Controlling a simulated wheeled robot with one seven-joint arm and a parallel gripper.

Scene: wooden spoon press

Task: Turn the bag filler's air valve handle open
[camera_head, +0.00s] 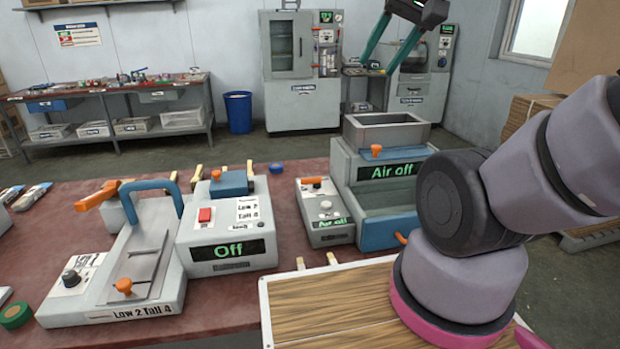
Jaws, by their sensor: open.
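The bag filler, a grey machine with a blue front (388,232) and an open-topped hopper (388,133), stands on the red-brown table and shows "Air off" in green. An orange knob (376,150) sits on its top front and an orange lever (401,238) juts out low at its front. A small grey box (325,218) to its left also reads "Air off" and carries an orange handle (313,181) lying across its top. I cannot tell for certain which is the air valve handle. My gripper (378,66) has teal fingers spread apart, empty, high above the filler in the picture.
A press reading "Off" (230,248) and a grey unit with an orange lever (97,195) stand left on the table. A wooden board (330,312) lies in front. My arm fills the right side. Cabinets (302,75) and a workbench stand behind.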

